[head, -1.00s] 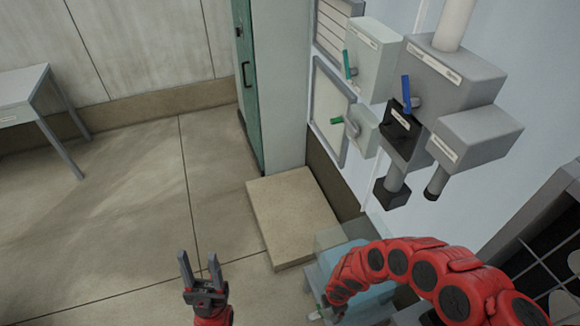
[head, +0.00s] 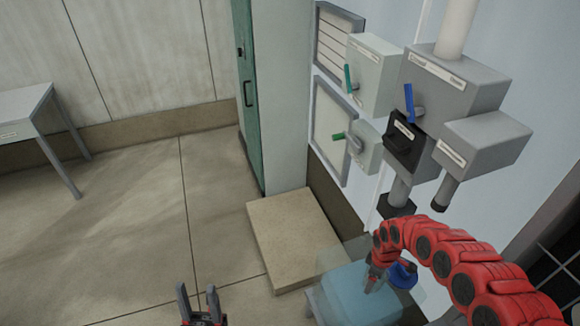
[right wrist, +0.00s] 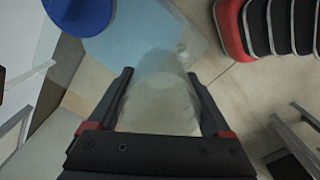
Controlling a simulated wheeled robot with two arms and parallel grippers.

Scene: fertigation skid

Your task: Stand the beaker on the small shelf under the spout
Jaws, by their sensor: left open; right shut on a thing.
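The beaker (right wrist: 160,92) is a clear, see-through vessel in the right wrist view, between the fingers of my right gripper (right wrist: 160,75), which is shut on it. In the head view my right gripper (head: 374,283) hangs over a pale blue box; I cannot make out the beaker there. A grey spout-like pipe (head: 400,187) comes down from the wall unit, with a black block (head: 397,206) at its lower end. A shorter pipe with a dark tip (head: 446,194) is to its right. I cannot clearly identify the small shelf. My left gripper (head: 199,296) is open and empty over the floor.
The pale blue box (head: 350,295) stands below the wall unit, with a dark blue round piece (head: 403,274) beside my right gripper. Valve boxes with green handles (head: 372,75) and a blue handle (head: 410,103) jut from the wall. A low beige slab (head: 292,238) lies on the floor.

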